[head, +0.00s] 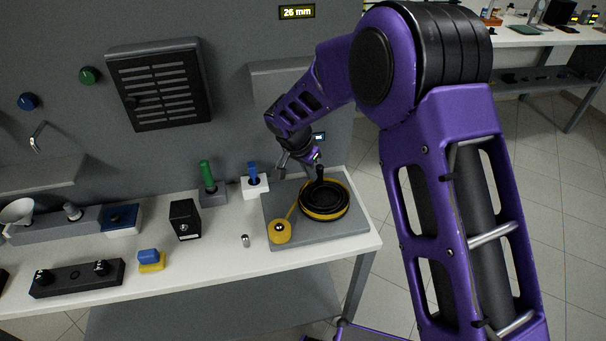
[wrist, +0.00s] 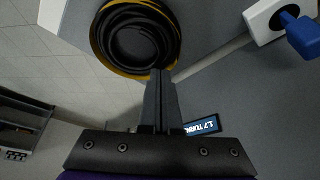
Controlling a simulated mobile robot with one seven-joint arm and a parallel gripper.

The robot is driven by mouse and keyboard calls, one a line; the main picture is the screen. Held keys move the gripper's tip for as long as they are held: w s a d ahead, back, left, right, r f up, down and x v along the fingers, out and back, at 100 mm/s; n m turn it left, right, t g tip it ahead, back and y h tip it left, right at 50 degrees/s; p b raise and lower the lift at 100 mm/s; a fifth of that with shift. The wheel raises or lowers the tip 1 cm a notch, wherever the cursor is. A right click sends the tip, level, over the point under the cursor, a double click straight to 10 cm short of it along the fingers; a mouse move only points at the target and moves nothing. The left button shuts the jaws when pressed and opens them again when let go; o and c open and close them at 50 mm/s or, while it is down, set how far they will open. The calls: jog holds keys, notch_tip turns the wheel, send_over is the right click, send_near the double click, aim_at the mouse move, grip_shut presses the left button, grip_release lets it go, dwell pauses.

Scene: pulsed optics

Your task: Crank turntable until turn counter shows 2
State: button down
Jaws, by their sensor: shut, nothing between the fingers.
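The turntable (head: 338,211) is a black ringed disc with a yellow rim on a grey base plate (head: 345,240) at the right end of the bench. It also fills the upper middle of the wrist view (wrist: 100,62). The turn counter (wrist: 202,125) is a small lit display, partly covered, reading about 1.7 turns.
A yellow round piece (head: 280,231) sits on the base plate's left. A blue-handled white block (head: 255,182) and a green-handled grey block (head: 210,184) stand left of the plate. A small metal cylinder (head: 245,240) is nearby. The wall is close behind.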

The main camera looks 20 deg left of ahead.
jog(key=shift+w, duration=0.2)
jog(key=shift+w+d+m+b, duration=0.1)
jog(key=shift+w+m+b, duration=0.1)
jog(key=shift+m+b, duration=0.5)
jog(key=shift+w+m+h+b, duration=0.15)
jog(key=shift+m+h+b, duration=0.15)
jog(key=shift+m+b, duration=0.15)
